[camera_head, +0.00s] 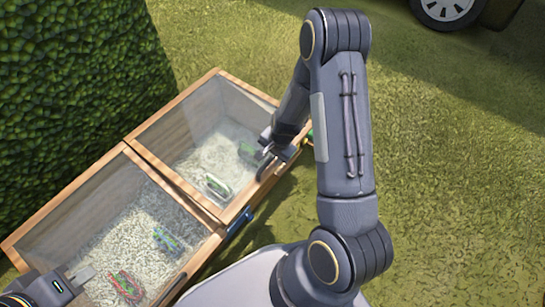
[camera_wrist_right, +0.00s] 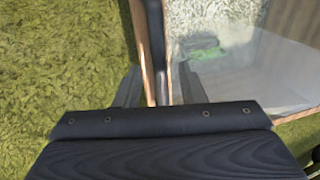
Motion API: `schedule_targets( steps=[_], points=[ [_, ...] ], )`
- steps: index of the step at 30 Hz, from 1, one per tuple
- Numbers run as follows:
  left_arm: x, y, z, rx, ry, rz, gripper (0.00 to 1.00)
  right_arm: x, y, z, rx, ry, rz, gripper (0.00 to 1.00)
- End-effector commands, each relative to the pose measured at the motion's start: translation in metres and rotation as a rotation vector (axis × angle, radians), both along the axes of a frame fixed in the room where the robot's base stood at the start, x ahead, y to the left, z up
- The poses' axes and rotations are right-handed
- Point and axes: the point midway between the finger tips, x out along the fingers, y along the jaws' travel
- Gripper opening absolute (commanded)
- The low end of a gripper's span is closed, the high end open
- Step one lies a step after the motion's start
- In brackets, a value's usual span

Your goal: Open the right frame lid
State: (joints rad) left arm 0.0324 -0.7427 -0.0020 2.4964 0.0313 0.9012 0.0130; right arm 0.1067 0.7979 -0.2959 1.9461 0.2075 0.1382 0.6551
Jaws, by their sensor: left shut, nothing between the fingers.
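The right frame lid (camera_head: 190,125) is a clear pane in a wooden rim over the right half of a wooden cold frame. It appears to lie down on the box. Its pane (camera_wrist_right: 245,65) also shows in the right wrist view. My right gripper (camera_head: 272,150) is at the front edge of this half. In the right wrist view, the fingers of my right gripper (camera_wrist_right: 158,88) stand apart, with the wooden edge and a dark strip seen between them. Contact cannot be told. My left gripper (camera_head: 84,274) is shut and empty at the lower left, by the left half.
The left frame lid (camera_head: 110,215) covers the other half. Small packets with green and red on them lie on pale gravel inside. A blue item (camera_head: 240,220) is at the front edge. A hedge (camera_head: 75,90) stands behind at left. Open grass (camera_head: 450,180) lies at right.

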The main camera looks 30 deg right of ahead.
Motion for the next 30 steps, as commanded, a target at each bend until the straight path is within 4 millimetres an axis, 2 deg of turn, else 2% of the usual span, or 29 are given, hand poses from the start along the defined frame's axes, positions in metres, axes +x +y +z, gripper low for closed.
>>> schedule_targets(
  steps=[6,15,25,30],
  points=[
    [0.0,0.0,0.0,0.0,0.0,0.0,0.0,0.0,0.0,0.0,0.0,0.0,0.0,0.36],
    [0.0,0.0,0.0,0.0,0.0,0.0,0.0,0.0,0.0,0.0,0.0,0.0,0.001,0.0],
    [0.0,0.0,0.003,0.0,0.0,0.0,0.0,0.0,0.0,0.003,-0.001,0.003,0.001,0.0],
    [0.0,0.0,0.021,0.0,0.0,0.0,0.0,0.002,0.001,0.018,-0.009,0.02,0.003,0.0]
  ],
)
